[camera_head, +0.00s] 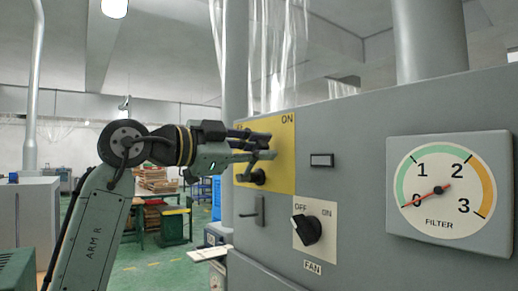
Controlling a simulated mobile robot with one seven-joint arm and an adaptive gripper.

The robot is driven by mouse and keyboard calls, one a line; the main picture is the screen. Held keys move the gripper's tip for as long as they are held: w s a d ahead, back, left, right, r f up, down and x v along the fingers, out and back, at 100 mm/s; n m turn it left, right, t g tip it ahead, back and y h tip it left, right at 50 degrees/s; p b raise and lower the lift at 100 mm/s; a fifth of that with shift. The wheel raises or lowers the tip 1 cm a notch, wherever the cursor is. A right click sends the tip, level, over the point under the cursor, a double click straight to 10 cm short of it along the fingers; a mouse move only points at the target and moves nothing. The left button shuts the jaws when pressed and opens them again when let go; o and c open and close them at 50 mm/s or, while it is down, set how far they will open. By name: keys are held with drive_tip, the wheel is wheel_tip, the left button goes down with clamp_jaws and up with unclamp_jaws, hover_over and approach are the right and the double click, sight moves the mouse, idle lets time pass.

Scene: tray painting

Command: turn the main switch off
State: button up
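The main switch's yellow plate (284,165) is on the grey panel, with ON at its upper right and the label at its upper left mostly hidden. My gripper (268,147) reaches in from the left, in front of the plate, with its fingertips close to the plate's middle. A dark rounded part (258,177) shows low on the plate, just below the fingers. The fingers cover most of the switch handle, so its position is unclear. I cannot tell whether they touch or hold it.
A fan switch (308,230) with OFF and ON labels sits below right, its black knob turned toward OFF. A small latch handle (252,212) is left of it. A filter gauge (447,194) reads near 0. A small dark rectangular indicator (322,160) is right of the plate.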

clamp_jaws()
idle(0.3)
drive_tip(key=shift+s, duration=0.15)
